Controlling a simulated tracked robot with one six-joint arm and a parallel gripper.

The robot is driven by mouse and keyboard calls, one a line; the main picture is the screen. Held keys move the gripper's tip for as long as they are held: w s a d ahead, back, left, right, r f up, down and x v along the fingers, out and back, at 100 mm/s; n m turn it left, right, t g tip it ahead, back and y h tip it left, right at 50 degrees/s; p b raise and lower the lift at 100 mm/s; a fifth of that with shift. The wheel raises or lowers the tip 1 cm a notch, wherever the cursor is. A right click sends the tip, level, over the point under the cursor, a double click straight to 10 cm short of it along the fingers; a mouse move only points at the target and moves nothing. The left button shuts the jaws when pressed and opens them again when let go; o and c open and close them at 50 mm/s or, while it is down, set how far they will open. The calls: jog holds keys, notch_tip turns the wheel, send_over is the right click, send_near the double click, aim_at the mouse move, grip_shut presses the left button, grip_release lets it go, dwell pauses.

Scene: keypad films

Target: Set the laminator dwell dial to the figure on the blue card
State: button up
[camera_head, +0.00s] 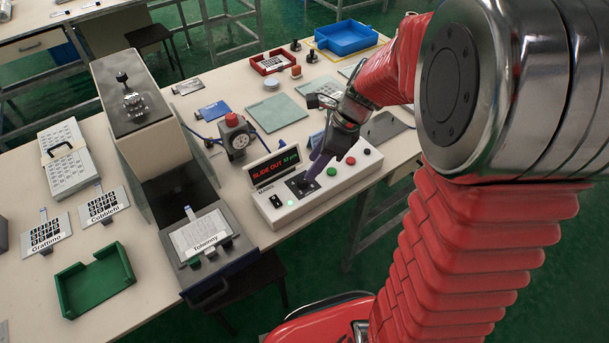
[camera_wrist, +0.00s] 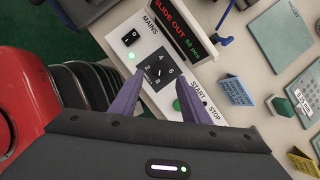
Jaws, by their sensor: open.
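The control box (camera_head: 317,189) carries a black dial plate (camera_wrist: 168,83) with a small knob and the figures 2, 4 and 6 legible around it; the knob's pointing direction is unclear. My gripper (camera_head: 318,172) is over this dial. In the wrist view its two purple fingers (camera_wrist: 158,88) stand apart on either side of the dial, with nothing visibly held. A blue card (camera_wrist: 236,92) stands beside the box, its writing too small to read. The laminator's display (camera_head: 274,168) reads SLIDE OUT in red, with small green text.
A green START button (camera_head: 331,171) and red STOP button (camera_head: 367,151) sit close to the dial. The MAINS switch (camera_wrist: 130,38) is on its other side, with a lit green lamp. A green tray (camera_head: 96,281) is at front left.

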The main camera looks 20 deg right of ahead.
aim_at(303, 181)
jog(key=x, duration=0.6)
jog(key=shift+a+f, duration=0.1)
jog(key=shift+f, duration=0.15)
jog(key=shift+c, duration=0.2)
